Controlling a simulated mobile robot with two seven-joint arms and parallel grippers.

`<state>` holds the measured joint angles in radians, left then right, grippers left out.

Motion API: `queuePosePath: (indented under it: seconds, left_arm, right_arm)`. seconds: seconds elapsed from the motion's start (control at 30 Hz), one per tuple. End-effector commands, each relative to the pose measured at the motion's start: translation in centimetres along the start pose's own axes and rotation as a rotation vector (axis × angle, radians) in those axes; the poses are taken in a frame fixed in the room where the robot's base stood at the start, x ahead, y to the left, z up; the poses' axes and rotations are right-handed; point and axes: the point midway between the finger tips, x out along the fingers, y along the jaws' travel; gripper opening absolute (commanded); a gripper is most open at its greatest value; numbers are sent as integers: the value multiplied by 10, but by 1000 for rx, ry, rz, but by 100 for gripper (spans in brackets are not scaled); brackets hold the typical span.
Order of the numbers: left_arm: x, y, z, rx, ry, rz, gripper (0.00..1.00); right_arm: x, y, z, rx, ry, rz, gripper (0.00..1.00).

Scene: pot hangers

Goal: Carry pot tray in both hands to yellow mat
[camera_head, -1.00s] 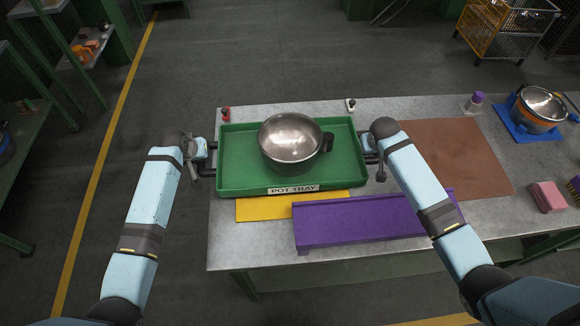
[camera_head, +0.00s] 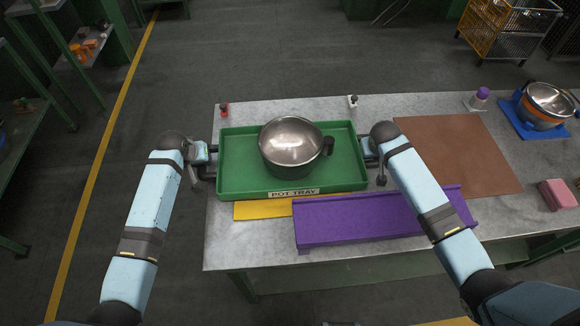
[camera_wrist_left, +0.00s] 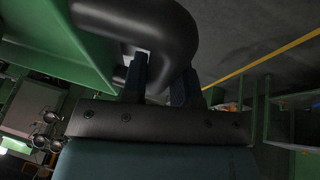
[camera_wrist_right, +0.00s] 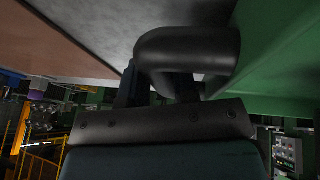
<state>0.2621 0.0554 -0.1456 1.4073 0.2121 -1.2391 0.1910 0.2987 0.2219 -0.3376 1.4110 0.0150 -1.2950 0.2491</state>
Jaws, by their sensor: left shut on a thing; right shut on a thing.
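The green pot tray (camera_head: 235,177) carries a steel pot (camera_head: 291,143) with a dark side handle and has a "POT TRAY" label on its front rim. The tray covers most of the yellow mat (camera_head: 264,210), whose front strip shows below it. My left gripper (camera_head: 207,160) is shut on the tray's left black handle, which also fills the left wrist view (camera_wrist_left: 150,35). My right gripper (camera_head: 370,154) is shut on the right black handle, seen in the right wrist view (camera_wrist_right: 190,52). Whether the tray touches the mat cannot be told.
A purple rack (camera_head: 370,222) lies just in front of the tray. A brown mat (camera_head: 460,155) is to the right. Another pot (camera_head: 545,105) stands on a blue base (camera_head: 515,118) at far right. A red peg (camera_head: 224,109) and a white peg (camera_head: 352,101) stand behind the tray.

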Motion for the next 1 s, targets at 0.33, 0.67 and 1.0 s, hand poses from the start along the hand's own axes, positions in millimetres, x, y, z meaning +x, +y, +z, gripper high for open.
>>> queuePosePath:
  seconds: [0.33,0.67,1.0]
  left_arm:
    - [9,-2,4,0,0,0,53]
    - [2,-2,4,0,0,0,53]
    - [-64,-2,4,1,4,0,53]
  right_arm:
    - [9,-2,4,0,0,0,53]
    - [9,-2,4,0,0,0,53]
    - [9,-2,4,0,0,0,53]
